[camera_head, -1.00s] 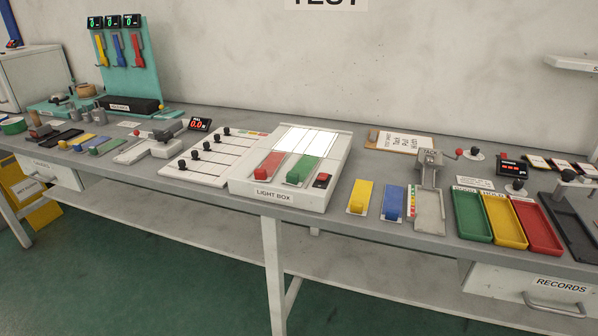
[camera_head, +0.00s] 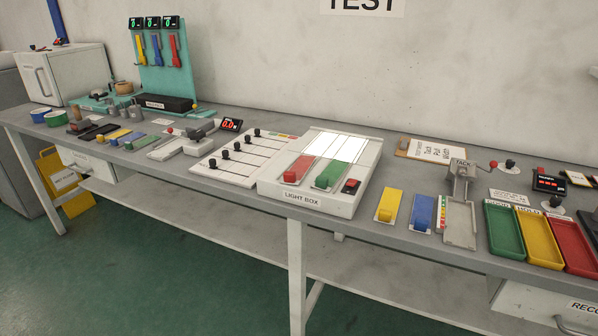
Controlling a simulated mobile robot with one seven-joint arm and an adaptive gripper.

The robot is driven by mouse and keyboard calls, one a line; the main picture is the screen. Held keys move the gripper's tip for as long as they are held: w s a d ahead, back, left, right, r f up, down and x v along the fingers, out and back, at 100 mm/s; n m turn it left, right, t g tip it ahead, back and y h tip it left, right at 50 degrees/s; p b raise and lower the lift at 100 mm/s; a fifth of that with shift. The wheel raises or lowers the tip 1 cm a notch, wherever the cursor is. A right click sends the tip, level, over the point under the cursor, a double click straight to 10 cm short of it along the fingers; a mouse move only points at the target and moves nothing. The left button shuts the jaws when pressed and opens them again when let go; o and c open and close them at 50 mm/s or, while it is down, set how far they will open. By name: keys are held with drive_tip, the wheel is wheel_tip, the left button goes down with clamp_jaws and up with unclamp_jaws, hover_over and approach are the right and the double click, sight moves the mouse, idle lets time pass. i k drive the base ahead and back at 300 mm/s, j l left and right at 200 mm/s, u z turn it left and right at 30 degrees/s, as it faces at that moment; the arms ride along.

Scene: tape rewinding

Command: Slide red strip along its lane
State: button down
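The red strip (camera_head: 300,166) lies on the left part of the light box (camera_head: 312,199), with a red block at its near end. Beside it on the right lies a green strip (camera_head: 335,173) with a green block. White lit lanes (camera_head: 345,145) run behind both strips on the box top. A second red strip-like piece is not clear in view. My gripper is not in view.
A white board with black knobs (camera_head: 240,160) stands left of the light box. Yellow (camera_head: 389,206) and blue (camera_head: 422,212) strips lie to its right, then a grey TACK fixture (camera_head: 460,215) and green, yellow and red trays (camera_head: 540,238). Floor in front of the bench is clear.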

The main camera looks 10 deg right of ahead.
sight(297, 173)
drive_tip(key=l+u, duration=0.3)
drive_tip(key=l, duration=0.15)
drive_tip(key=l+u, duration=0.3)
drive_tip(key=k+l+u, duration=0.15)
drive_tip(key=l+u, duration=0.15)
drive_tip(key=l, duration=0.2)
drive_tip(key=k+l+u, duration=0.1)
drive_tip(key=l+u, duration=0.2)
drive_tip(key=l, duration=0.15)
